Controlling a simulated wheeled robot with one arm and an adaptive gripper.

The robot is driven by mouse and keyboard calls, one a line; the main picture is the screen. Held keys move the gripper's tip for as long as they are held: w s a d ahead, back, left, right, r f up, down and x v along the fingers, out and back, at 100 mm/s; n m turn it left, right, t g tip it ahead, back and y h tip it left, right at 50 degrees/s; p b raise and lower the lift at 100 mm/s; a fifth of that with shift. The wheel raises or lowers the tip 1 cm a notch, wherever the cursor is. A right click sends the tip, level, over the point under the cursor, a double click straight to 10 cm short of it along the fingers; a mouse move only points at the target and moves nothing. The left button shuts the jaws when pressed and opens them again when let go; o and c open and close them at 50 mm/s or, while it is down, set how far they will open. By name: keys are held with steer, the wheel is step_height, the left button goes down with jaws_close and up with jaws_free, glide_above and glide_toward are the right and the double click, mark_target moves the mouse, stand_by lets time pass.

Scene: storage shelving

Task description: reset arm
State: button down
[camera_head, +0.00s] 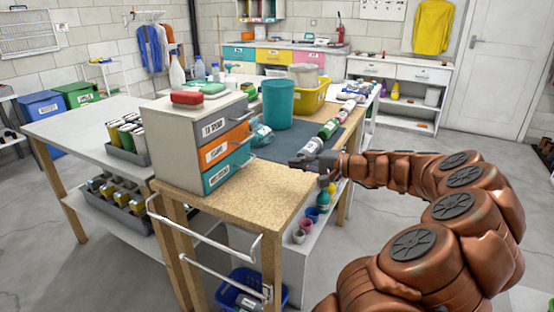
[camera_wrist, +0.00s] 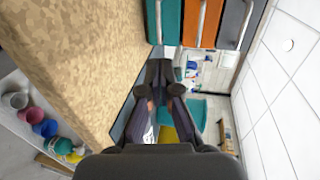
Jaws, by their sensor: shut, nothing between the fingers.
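My gripper (camera_head: 300,162) is at the end of my copper-coloured arm, which curves in from the right in the head view. It is over the right edge of the wooden-topped table (camera_head: 235,203), near the dark mat (camera_head: 278,148). In the wrist view my gripper (camera_wrist: 160,72) points forward with its dark fingers together and nothing between them. The wooden tabletop (camera_wrist: 75,60) shows close on the left of that view, turned on its side. Whether the fingers touch anything on the table I cannot tell.
A drawer unit (camera_head: 222,150) with grey, orange and teal drawers stands left of my gripper. A teal bin (camera_head: 278,105) and a green bottle (camera_head: 328,129) are behind. Cups (camera_head: 306,226) stand on the lower shelf. Floor at right is partly free.

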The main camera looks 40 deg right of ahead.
steer(key=shift+s, duration=0.1)
